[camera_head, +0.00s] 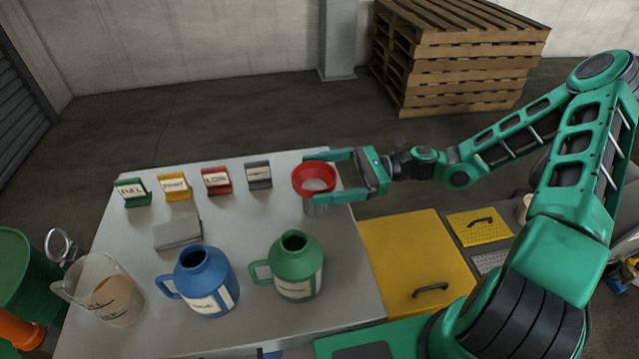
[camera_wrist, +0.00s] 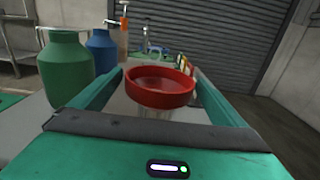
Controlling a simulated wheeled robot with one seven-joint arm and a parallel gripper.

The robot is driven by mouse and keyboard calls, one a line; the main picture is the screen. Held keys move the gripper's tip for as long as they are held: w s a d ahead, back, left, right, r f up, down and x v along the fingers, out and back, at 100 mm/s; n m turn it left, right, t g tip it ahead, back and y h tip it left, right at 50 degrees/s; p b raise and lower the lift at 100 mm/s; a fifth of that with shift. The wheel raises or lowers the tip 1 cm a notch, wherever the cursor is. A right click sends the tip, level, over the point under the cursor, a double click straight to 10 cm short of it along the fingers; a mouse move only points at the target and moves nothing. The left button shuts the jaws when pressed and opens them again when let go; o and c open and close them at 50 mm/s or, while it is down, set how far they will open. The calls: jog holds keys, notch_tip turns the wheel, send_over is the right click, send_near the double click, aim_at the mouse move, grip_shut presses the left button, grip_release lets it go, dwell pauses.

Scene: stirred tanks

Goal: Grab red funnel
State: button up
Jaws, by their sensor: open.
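The red funnel (camera_head: 314,179) sits at the right edge of the grey table in the head view, with a clear or metallic lower part (camera_head: 316,206) beneath its wide red rim. In the wrist view the red funnel (camera_wrist: 160,87) is upright between the fingers. My gripper (camera_head: 325,176) reaches in from the right, its fingers on either side of the red rim. My gripper (camera_wrist: 163,85) is open around the funnel. Whether either finger touches the rim cannot be told.
A green jug (camera_head: 296,268) and a blue jug (camera_head: 207,284) stand nearer on the table (camera_head: 250,222). Several small coloured label stands, such as a grey one (camera_head: 259,175), line the back. A beaker (camera_head: 106,292) with brown contents stands at the left. A yellow panel (camera_head: 408,262) adjoins the right.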

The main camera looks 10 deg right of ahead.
aim_at(293, 179)
jog(key=shift+a+r, duration=0.15)
jog(key=shift+a, duration=1.25)
jog(key=shift+a+r, duration=0.15)
jog(key=shift+a, duration=1.25)
jog(key=c, duration=1)
